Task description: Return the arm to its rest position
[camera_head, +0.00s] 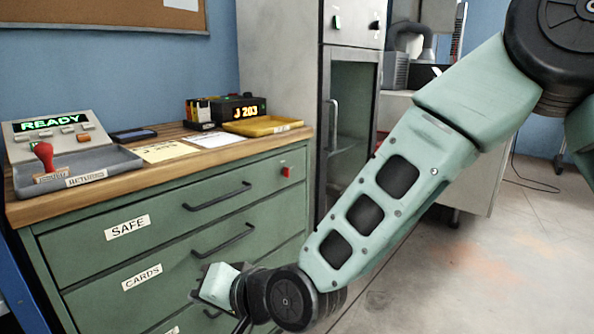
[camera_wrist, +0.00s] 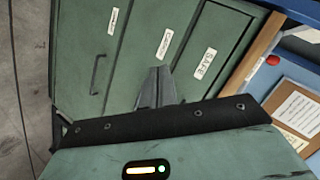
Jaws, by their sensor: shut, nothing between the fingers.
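My arm (camera_head: 400,185) reaches down across the right half of the head view, from the upper right to the lower middle. My gripper (camera_head: 204,288) is at its lower end, in front of the green drawer cabinet. In the wrist view my gripper (camera_wrist: 157,75) shows its fingers together with nothing between them. The drawers lie behind the fingers in that view. Part of the wrist hides the lower drawers in the head view.
The green cabinet (camera_head: 250,208) has drawers labelled SAFE and CARDS, all seemingly shut. On its wooden top are a READY console (camera_head: 62,135), a grey tray (camera_head: 110,160), a red-handled stamp (camera_head: 45,158), papers and a yellow tray (camera_head: 262,127). Open floor (camera_head: 440,275) lies to the right.

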